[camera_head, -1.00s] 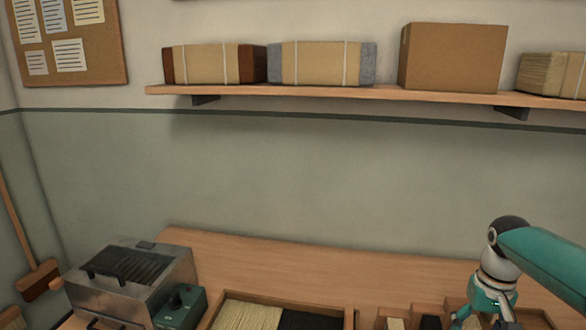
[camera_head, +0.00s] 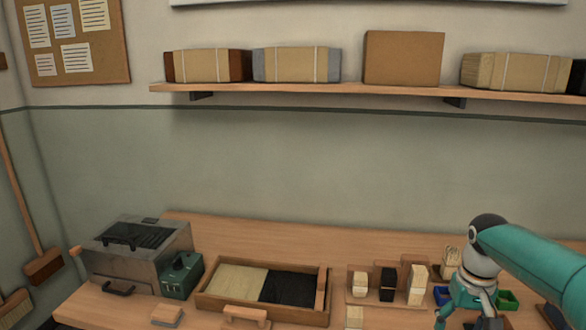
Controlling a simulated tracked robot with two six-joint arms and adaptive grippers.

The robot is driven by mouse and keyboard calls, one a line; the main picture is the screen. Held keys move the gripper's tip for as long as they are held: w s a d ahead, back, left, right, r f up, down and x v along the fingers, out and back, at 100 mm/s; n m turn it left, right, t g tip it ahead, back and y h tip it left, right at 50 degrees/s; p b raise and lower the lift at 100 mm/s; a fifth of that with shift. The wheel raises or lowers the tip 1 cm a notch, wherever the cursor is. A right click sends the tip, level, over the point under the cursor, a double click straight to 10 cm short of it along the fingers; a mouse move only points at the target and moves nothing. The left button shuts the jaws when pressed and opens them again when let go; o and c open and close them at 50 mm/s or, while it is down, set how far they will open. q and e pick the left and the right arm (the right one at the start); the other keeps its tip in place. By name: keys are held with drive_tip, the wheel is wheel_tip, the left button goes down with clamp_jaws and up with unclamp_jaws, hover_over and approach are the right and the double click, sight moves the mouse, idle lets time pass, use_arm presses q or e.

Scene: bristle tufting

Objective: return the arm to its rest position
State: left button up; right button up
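My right arm (camera_head: 540,255) comes in from the right edge, teal with a pale wrist and a dark joint cap. My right gripper (camera_head: 467,314) points down over the right part of the workbench (camera_head: 215,228). Its fingers spread to either side, but the tips are cut off by the bottom edge, so I cannot tell whether they are open or hold anything. My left arm and gripper are not in view.
Near the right gripper are a stand of bristle blocks (camera_head: 388,281), a blue bin (camera_head: 441,295) and a green bin (camera_head: 508,300). A wooden tray (camera_head: 212,302) holds pale and dark bristles. A metal machine (camera_head: 122,267) stands left. The wall shelf (camera_head: 300,88) holds wrapped bundles.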

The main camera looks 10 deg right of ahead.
drive_tip(key=s+a+f+n+g+y, duration=0.1)
drive_tip(key=s+a+f+g, duration=0.15)
drive_tip(key=a+f, duration=0.6)
drive_tip(key=s+a+f+n+g+y, duration=0.1)
drive_tip(key=s+a+f+n+g, duration=0.3)
drive_tip(key=f, duration=0.7)
drive_tip(key=s+a+f+m+t+y, duration=0.2)
drive_tip(key=s+a+f+m+t, duration=0.15)
drive_tip(key=s+a+f, duration=1.15)
drive_tip(key=w+t, duration=0.3)
drive_tip(key=shift+w+a+r+t, duration=0.2)
drive_tip(key=shift+a+r+t, duration=0.05)
drive_tip(key=shift+t, duration=0.05)
